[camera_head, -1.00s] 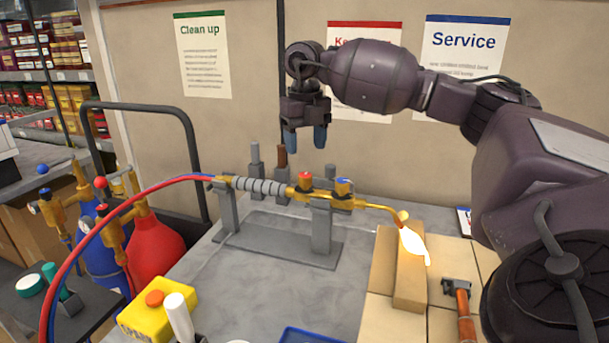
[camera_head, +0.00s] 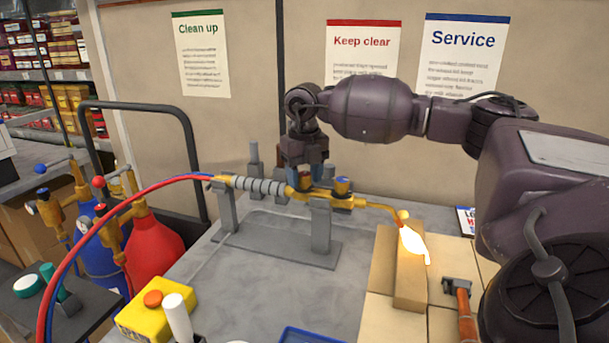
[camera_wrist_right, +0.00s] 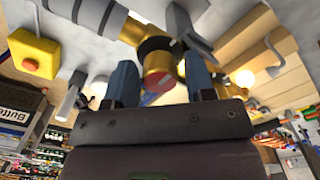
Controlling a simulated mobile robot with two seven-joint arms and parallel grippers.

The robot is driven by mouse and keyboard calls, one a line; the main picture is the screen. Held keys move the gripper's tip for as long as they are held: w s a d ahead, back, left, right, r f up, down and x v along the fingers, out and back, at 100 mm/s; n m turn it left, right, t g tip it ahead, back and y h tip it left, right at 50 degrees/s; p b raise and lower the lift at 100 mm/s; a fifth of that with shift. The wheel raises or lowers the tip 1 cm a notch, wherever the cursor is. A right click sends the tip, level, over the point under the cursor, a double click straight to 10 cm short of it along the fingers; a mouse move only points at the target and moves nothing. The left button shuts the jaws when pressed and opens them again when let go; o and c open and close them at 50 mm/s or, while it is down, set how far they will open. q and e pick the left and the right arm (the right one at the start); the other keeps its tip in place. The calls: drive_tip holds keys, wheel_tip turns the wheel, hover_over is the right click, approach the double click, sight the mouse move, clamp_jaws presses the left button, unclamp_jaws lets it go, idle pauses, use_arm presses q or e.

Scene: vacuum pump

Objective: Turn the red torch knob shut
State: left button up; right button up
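The brass torch (camera_head: 335,199) rests on a grey stand with its flame (camera_head: 413,243) burning at the right end. Its red knob (camera_head: 305,176) is largely hidden by my right gripper (camera_head: 306,178), which points down over it. In the right wrist view the red knob (camera_wrist_right: 158,88) lies between the two blue-grey fingers of my right gripper (camera_wrist_right: 161,82). Small gaps seem to show beside it, so the gripper looks open around the knob. The blue knob (camera_head: 343,184) stands just right of the gripper. My left gripper is not in view.
Red and blue hoses (camera_head: 135,200) arc from the torch to the left. A yellow button box (camera_head: 158,315) and red cylinder (camera_head: 152,250) are at the left. Tan bricks (camera_head: 398,270) sit by the flame, with a hammer (camera_head: 460,305) at the right.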

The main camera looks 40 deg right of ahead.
drive_tip(key=c, duration=0.7)
